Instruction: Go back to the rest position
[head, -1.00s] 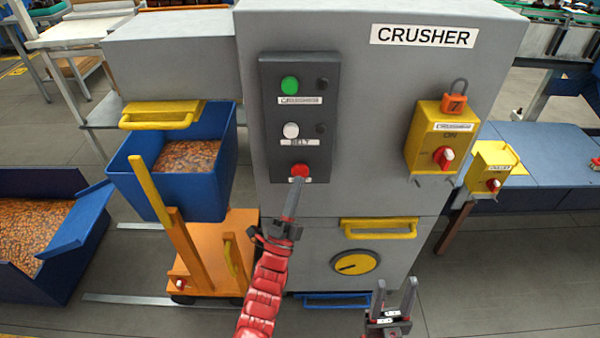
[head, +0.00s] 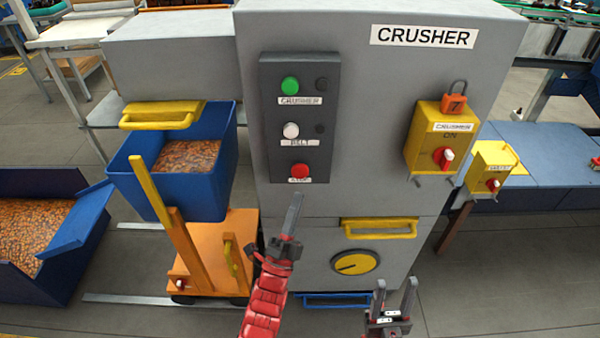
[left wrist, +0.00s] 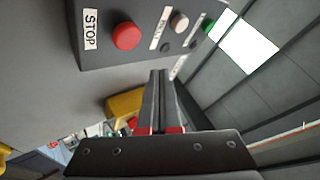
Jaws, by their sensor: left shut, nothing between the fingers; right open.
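My left gripper (head: 295,204) is shut and empty. It is in front of the grey crusher cabinet (head: 210,60), below the dark button panel (head: 291,222) and apart from the red stop button (head: 299,171). In the left wrist view its closed fingers (left wrist: 160,85) point up past the red stop button (left wrist: 126,37), which sits to their left. My right gripper (head: 394,296) is open and empty at the bottom of the head view, in front of the cabinet's lower part.
A yellow handle (head: 379,229) and a round yellow knob (head: 355,263) stick out from the cabinet front. A yellow switch box (head: 425,150) with a padlock (head: 454,103) hangs at right. An orange cart (head: 208,258) and a blue bin (head: 190,192) stand at left. Floor is clear at lower right.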

